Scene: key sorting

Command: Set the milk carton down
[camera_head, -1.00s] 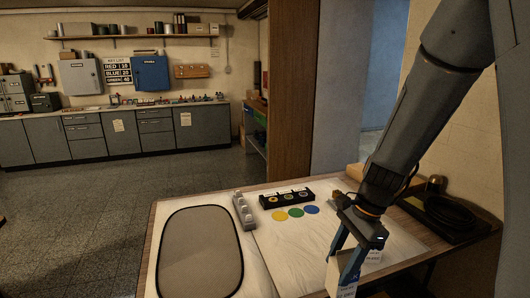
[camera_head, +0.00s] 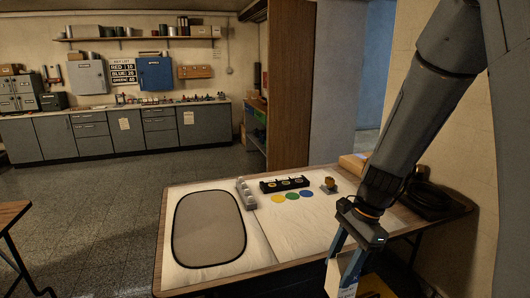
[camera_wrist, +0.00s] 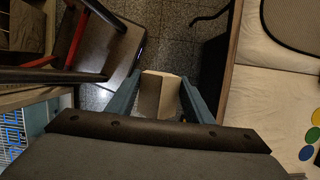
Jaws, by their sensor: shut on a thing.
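My gripper (camera_head: 342,277) is shut on the milk carton (camera_head: 346,267), a white carton with a little blue, partly cut off by the bottom of the head view. In the wrist view the carton (camera_wrist: 160,96) shows its pale top between my two blue-grey fingers. It hangs in the air, with grey tiled floor seen around it. The worktable (camera_head: 285,261) lies beyond it in the head view and to the right of it in the wrist view.
On the worktable are a grey mat (camera_head: 210,230), a black tray (camera_head: 285,184), coloured discs (camera_head: 292,196) and a grey block strip (camera_head: 246,193). A wooden table edge (camera_head: 12,213) shows at the left. A dark-framed stand with a red bar (camera_wrist: 76,38) is at left in the wrist view.

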